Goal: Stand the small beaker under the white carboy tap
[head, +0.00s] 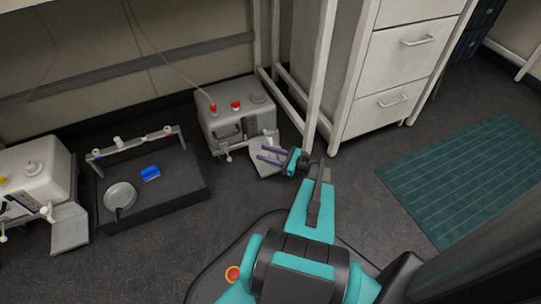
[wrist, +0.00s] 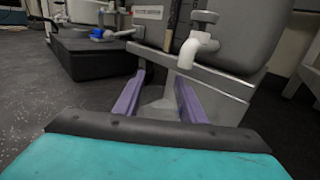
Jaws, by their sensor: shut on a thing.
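The pale carboy (head: 240,118) stands on the floor by the wall, with red caps on top. Its white tap (wrist: 197,46) points downward in the wrist view, above and a little right of the space between my fingers. My gripper (head: 266,156) has purple fingers, set apart around a faint, clear thing, taken as the small beaker (wrist: 163,95). Its outline is hard to make out, and I cannot tell whether its base touches anything. In the head view my gripper is in front of the carboy's right side, over a grey plate (head: 268,172).
A second pale carboy (head: 32,180) stands at the far left. Between the carboys is a black platform (head: 180,198) with a round dish (head: 119,195) and a blue object (head: 150,173). A white drawer cabinet (head: 395,75) stands behind right. A green mat (head: 465,175) lies on open floor.

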